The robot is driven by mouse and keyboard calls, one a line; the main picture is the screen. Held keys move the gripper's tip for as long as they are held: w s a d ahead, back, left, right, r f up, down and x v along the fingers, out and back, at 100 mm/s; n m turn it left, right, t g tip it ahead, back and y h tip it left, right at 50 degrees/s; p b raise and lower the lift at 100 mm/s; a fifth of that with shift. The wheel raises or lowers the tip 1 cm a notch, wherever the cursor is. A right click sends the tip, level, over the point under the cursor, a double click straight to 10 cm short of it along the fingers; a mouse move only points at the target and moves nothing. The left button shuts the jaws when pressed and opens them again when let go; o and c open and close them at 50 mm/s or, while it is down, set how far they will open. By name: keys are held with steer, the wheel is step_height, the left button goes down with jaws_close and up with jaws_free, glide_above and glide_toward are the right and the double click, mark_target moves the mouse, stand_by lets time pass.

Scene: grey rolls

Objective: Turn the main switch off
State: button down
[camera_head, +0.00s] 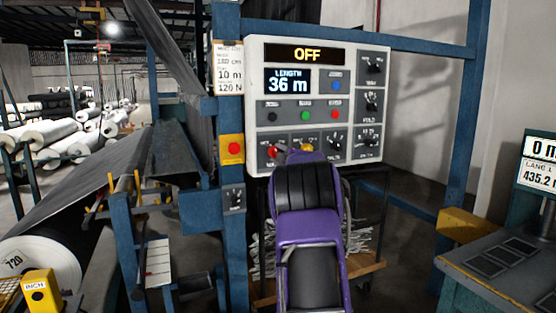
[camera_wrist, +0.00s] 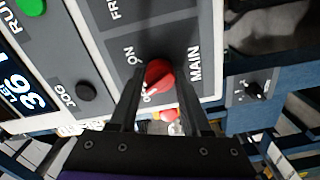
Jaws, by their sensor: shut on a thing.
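The main switch is a red rotary knob (camera_wrist: 158,74) on the grey control panel, with "MAIN" and "ON" printed beside it and a partly hidden "OFF" mark. Its red edge also shows at the panel's lower left in the head view (camera_head: 272,152). My gripper (camera_wrist: 160,88) has one finger on each side of the knob and is shut on it. The knob's pointer is mostly hidden between the fingers, so its exact angle is hard to tell. The panel's top display (camera_head: 307,54) reads "OFF" in yellow. In the head view, my purple arm hides the fingertips.
A red button on a yellow box (camera_head: 232,149) sits left of the panel, above a small black dial (camera_head: 234,199). Other knobs (camera_head: 335,145) sit close by on the right. Blue posts (camera_head: 465,120) frame the panel, and a desk (camera_head: 500,265) stands at right.

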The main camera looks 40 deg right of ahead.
steer(key=shift+n, duration=2)
steer(key=shift+c, duration=1.8)
jaws_free()
steer(key=shift+s, duration=0.1)
steer(key=v, duration=1.7)
steer(key=shift+s, duration=0.15)
steer(key=shift+d, duration=0.1)
